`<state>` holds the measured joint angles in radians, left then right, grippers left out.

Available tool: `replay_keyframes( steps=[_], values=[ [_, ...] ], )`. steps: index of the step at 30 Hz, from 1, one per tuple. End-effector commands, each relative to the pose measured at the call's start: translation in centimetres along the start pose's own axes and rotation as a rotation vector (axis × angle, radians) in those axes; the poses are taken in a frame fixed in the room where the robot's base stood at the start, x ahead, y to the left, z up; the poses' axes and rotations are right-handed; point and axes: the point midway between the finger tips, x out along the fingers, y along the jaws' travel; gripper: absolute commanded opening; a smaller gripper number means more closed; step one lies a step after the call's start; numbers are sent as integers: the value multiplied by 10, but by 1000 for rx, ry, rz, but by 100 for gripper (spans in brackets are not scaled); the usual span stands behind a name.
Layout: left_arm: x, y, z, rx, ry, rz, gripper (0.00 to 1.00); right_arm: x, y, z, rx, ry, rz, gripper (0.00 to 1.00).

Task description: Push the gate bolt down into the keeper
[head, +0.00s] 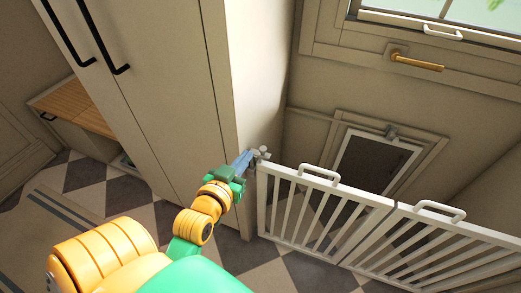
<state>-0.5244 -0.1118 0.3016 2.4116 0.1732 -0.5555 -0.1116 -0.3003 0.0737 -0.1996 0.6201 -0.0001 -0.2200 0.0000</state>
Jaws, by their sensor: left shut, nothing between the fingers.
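The white gate (323,221) stands across the floor in the middle and right of the head view. It has two barred panels, each with a white handle on its top rail. A small grey fitting (262,154), which looks like the gate bolt, is at the gate's left top corner beside the tall cabinet. My left gripper (247,156) is shut and empty, with its tips right at this fitting. I cannot tell whether they touch it. The keeper cannot be made out. My right gripper is not in view.
A wooden counter (75,108) is at the far left. Behind the gate are a framed flap (372,165) and a brass lever handle (418,63).

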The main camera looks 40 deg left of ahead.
Motion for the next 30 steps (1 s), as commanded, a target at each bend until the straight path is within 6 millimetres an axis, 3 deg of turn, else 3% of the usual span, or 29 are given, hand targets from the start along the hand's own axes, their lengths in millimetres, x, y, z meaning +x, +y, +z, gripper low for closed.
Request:
replay_keyframes(
  steps=[5,16,21,30],
  values=[
    [21,0,0,0,2,0,0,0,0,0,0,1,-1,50],
    [102,0,0,1,1,0,0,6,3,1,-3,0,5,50],
    [107,0,30,0,-3,1,0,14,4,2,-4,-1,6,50],
    [109,0,40,1,-1,0,0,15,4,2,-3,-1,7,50]
  ],
)
